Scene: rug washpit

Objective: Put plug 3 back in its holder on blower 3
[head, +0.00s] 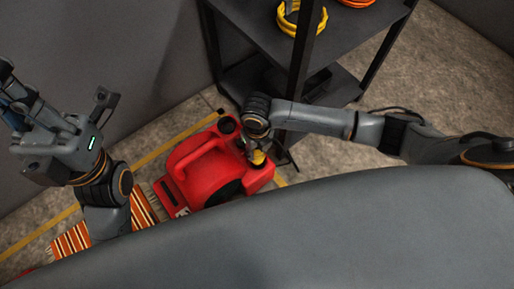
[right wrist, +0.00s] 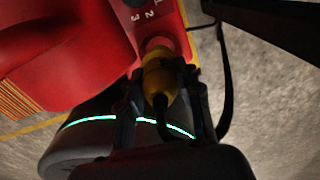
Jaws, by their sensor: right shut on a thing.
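The red blower (head: 205,165) stands on the floor in the middle of the head view. The yellow plug (head: 257,158) is at its right end. In the right wrist view the yellow plug (right wrist: 160,72) lies between the fingers of my right gripper (right wrist: 165,90), which is shut on it. Its front end points at a round reddish holder (right wrist: 157,43) on the blower, beside printed digits. I cannot tell whether it touches or sits inside. A dark cable runs back from the plug. My left gripper (head: 55,95) is open and empty, left of the blower.
A dark shelf rack (head: 255,35) stands behind the blower, holding a yellow coil (head: 300,18) and an orange coil (head: 356,2). A striped orange rug (head: 75,240) lies at the left. A grey wall is behind. Bare floor shows at the right.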

